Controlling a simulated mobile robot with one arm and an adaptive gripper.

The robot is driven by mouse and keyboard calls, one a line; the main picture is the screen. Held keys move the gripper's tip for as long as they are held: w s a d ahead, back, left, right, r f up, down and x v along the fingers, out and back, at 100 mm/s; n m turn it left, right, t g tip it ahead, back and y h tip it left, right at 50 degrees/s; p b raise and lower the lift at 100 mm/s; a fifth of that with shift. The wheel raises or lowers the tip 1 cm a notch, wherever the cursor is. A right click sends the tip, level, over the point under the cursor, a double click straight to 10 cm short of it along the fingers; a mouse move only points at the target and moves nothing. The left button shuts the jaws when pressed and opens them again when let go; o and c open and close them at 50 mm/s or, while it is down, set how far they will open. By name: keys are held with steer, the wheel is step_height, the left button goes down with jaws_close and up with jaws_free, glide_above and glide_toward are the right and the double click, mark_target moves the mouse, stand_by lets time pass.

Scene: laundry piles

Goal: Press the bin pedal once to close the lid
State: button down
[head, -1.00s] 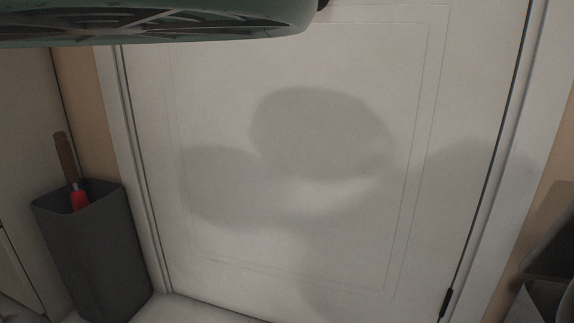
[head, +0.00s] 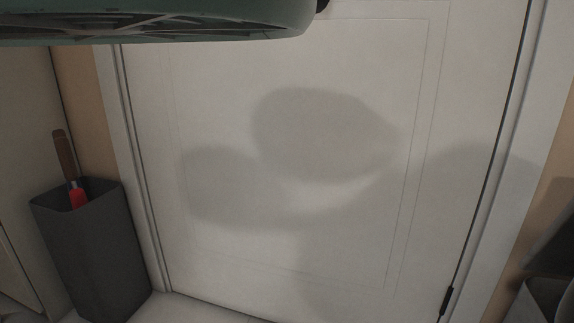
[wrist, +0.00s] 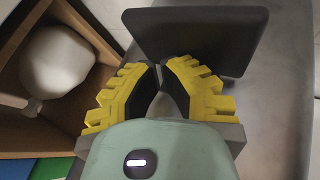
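In the wrist view my gripper (wrist: 161,70) has yellow ribbed fingers with black pads. The fingertips come nearly together with only a narrow gap and nothing between them. Just beyond the tips is a dark flat rectangular plate (wrist: 215,35). I cannot tell whether it is the bin's pedal or another part, or whether the fingers touch it. In the head view a dark grey open-topped bin (head: 92,255) stands at the left, with no lid or pedal visible on it. My gripper does not show in the head view.
A white panelled door (head: 300,230) fills the head view. A wooden-handled red tool (head: 70,170) sticks out of the grey bin. Dark objects (head: 550,250) are cut off at the right. In the wrist view, a wooden compartment (wrist: 60,130) holds a rounded white object (wrist: 55,62).

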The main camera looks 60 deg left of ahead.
steer(key=shift+f+b, duration=0.7)
steer(key=shift+f, duration=0.3)
stand_by(0.6)
steer(key=shift+r, duration=0.15)
steer(key=shift+r+p, duration=1.15)
steer(key=shift+r, duration=0.2)
step_height(320, 180, up, 6)
steer(key=p, duration=0.4)
steer(key=shift+p, duration=0.4)
